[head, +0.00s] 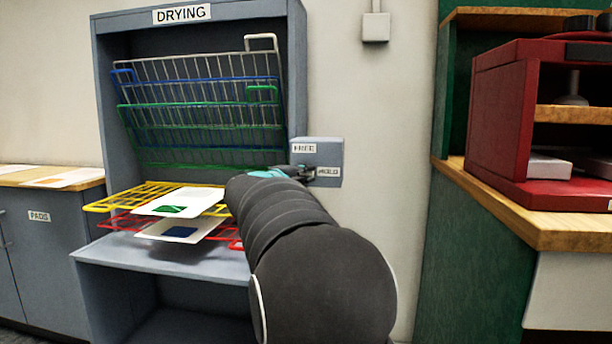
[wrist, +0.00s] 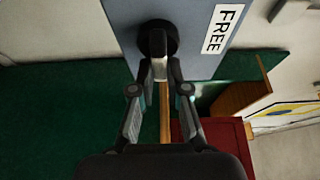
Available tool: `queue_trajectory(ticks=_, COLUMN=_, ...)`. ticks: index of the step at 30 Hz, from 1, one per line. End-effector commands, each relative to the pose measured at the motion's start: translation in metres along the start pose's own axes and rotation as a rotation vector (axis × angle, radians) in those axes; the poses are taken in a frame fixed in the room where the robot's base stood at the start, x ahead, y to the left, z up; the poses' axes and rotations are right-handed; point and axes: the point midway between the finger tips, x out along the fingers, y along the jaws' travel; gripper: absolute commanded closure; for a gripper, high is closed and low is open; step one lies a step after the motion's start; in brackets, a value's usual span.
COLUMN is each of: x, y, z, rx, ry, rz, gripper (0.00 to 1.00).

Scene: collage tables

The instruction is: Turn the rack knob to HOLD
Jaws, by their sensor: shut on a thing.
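The rack knob (wrist: 157,38) is a black disc with a raised bar on a blue-grey panel, seen at the top of the wrist view. My gripper (wrist: 160,80) is shut on the knob's bar, its two fingers converging there. The panel (head: 335,148) is on the right side of the drying rack in the head view, with a FREE label (head: 304,148) and a HOLD label (head: 327,172). The FREE label (wrist: 222,28) also shows in the wrist view. In the head view my arm and gripper (head: 307,173) hide the knob; its exact pointing direction is hard to tell.
The drying cabinet (head: 298,60) holds raised white, blue and green wire racks. Lowered yellow (head: 105,204) and red (head: 115,221) racks carry prints.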

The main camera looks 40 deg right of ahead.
Motion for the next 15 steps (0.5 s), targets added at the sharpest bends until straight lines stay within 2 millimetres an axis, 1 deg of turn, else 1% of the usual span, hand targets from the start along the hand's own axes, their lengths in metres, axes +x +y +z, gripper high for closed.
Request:
queue_trajectory(ticks=3, x=0.0002, y=-0.002, z=0.0017, rx=0.002, ry=-0.006, rz=-0.003, gripper=1.0)
queue_trajectory(ticks=4, x=0.0002, y=-0.0021, z=0.0017, rx=0.002, ry=-0.006, rz=-0.003, gripper=0.78)
queue_trajectory(ticks=5, x=0.0002, y=-0.0021, z=0.0017, rx=0.002, ry=-0.006, rz=-0.003, gripper=0.71)
queue_trajectory(ticks=6, x=0.0002, y=-0.0019, z=0.0017, rx=0.002, ry=-0.005, rz=-0.003, gripper=0.61)
queue_trajectory(ticks=15, x=0.0005, y=-0.0009, z=0.0003, rx=0.0, ry=-0.002, rz=-0.001, gripper=0.6)
